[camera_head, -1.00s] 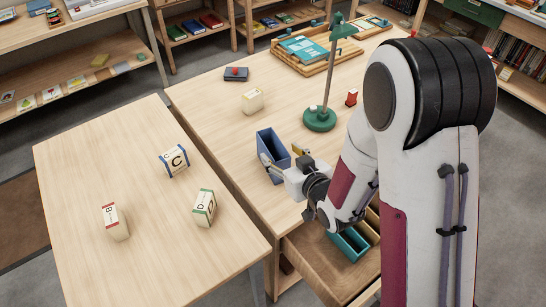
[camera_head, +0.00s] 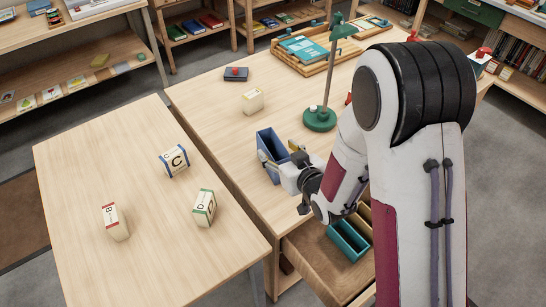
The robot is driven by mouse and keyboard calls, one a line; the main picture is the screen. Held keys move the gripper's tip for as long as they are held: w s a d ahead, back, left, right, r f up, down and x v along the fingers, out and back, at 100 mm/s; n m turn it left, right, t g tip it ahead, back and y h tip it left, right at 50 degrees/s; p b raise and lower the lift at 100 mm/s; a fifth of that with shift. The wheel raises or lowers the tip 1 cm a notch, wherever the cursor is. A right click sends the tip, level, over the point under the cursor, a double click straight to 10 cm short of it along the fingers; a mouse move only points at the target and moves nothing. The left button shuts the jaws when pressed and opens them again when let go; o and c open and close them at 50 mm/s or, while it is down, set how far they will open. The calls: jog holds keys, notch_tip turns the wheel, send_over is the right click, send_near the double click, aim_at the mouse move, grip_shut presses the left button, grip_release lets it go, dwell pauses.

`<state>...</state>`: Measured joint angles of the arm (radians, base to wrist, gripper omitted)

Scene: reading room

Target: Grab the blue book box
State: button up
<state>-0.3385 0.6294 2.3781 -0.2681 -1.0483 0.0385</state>
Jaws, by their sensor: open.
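The blue book box (camera_head: 266,143), an open-topped dark blue holder, stands upright on the right-hand table. My gripper (camera_head: 281,161) is open at the near right end of the box. One finger shows against the near part of the box and the other shows to its right. Part of the box's near end is hidden behind the gripper, and I cannot tell whether the fingers touch it.
A green lamp (camera_head: 320,118) stands behind the gripper. A cream box (camera_head: 252,101) and a dark book (camera_head: 236,74) lie farther back. An open drawer with a teal tray (camera_head: 348,241) is below. Lettered boxes, including a blue-edged C box (camera_head: 174,161), stand on the left table.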

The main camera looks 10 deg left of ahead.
aim_at(273, 144)
jog(key=shift+w, duration=0.1)
jog(key=shift+x, duration=2.55)
jog(key=shift+d, duration=0.1)
jog(key=shift+w, duration=0.1)
grip_shut()
